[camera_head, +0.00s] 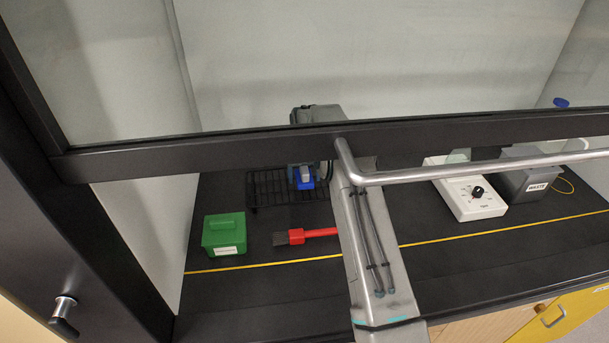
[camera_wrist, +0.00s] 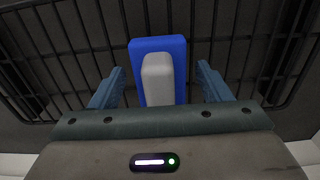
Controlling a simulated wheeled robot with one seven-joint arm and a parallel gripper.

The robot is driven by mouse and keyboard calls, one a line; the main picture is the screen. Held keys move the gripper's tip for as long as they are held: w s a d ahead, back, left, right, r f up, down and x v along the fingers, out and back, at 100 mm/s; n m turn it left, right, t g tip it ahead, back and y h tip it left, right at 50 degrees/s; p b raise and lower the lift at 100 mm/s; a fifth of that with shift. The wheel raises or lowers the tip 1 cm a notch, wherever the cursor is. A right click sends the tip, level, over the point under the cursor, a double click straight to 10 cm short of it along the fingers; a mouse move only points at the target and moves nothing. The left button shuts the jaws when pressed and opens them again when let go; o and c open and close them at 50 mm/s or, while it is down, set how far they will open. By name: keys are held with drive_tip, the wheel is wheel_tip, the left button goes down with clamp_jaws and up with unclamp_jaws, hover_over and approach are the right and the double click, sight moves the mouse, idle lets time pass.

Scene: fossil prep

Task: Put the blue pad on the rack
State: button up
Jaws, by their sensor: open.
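The blue pad (camera_wrist: 175,45) with a grey block-shaped handle (camera_wrist: 158,78) lies on the black wire rack (camera_wrist: 55,65) in the wrist view. My gripper (camera_wrist: 160,85) is open around the pad's handle, with a gap on each side between fingers and handle. In the head view the blue pad (camera_head: 304,183) is on the right part of the rack (camera_head: 268,188), under my gripper (camera_head: 304,170). My arm and the sash frame hide part of the gripper there.
A green box (camera_head: 223,235) stands left, and a red-handled brush (camera_head: 312,234) lies in front of the rack. A white device (camera_head: 466,190) and a grey waste bin (camera_head: 528,180) stand right.

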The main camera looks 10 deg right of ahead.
sight(305, 169)
wheel_tip(305, 169, up, 12)
drive_tip(key=shift+r+b, duration=0.15)
drive_tip(key=shift+b, duration=0.9)
